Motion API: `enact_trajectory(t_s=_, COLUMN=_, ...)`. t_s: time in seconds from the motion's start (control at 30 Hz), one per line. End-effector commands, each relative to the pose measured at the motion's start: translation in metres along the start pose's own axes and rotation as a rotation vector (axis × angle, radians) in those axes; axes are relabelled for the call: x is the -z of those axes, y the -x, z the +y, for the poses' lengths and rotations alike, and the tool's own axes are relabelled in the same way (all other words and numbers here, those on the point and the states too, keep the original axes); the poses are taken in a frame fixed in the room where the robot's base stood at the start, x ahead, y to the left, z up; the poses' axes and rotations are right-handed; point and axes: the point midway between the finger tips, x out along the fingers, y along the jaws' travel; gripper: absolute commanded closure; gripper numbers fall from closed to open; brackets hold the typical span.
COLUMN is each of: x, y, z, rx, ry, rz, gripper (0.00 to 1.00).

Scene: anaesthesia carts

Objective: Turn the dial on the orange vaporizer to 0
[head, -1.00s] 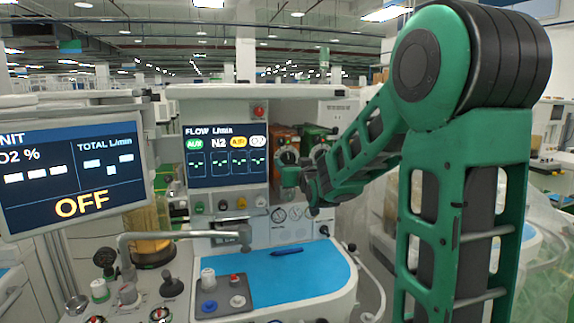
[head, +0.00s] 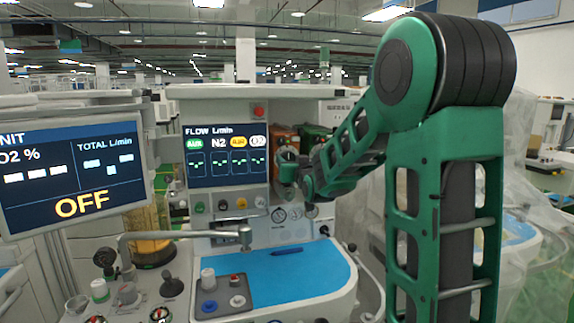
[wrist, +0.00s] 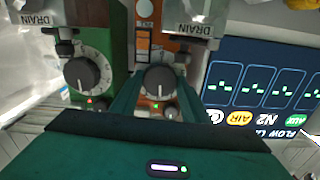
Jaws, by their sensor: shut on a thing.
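The orange vaporizer (wrist: 163,48) is in the middle of the wrist view, which sees it upside down. Its round dark dial (wrist: 159,84) sits between the teal fingers of my gripper (wrist: 157,94). My gripper is shut on this dial. The dial's scale and its setting cannot be read. In the head view, the orange vaporizer (head: 284,137) is right of the flow screen, and my gripper (head: 289,172) is at its front, hiding its lower part and the dial.
A green vaporizer (wrist: 96,50) with a similar dial (wrist: 81,74) stands close beside the orange one. The flow screen (head: 226,157) is on the other side. Below is a blue worktop (head: 300,272) with a pen (head: 287,251). A bent metal arm (head: 190,235) crosses its left side.

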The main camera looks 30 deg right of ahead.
Motion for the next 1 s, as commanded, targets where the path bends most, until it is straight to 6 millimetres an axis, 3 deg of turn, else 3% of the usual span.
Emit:
enact_trajectory(t_s=0.43, x=0.0, y=0.0, z=-0.001, rx=0.006, ry=-0.087, rz=-0.001, gripper=0.81)
enact_trajectory(t_s=0.47, x=0.0, y=0.0, z=-0.001, rx=0.006, ry=-0.087, rz=-0.001, gripper=0.54)
enact_trajectory(t_s=0.53, x=0.0, y=0.0, z=-0.001, rx=0.006, ry=-0.086, rz=-0.001, gripper=0.4)
enact_trajectory(t_s=0.87, x=0.0, y=0.002, z=-0.001, rx=0.004, ry=-0.086, rz=0.0, gripper=0.4)
enact_trajectory(t_s=1.0, x=0.0, y=0.014, z=-0.001, rx=0.004, ry=-0.086, rz=0.0, gripper=0.4)
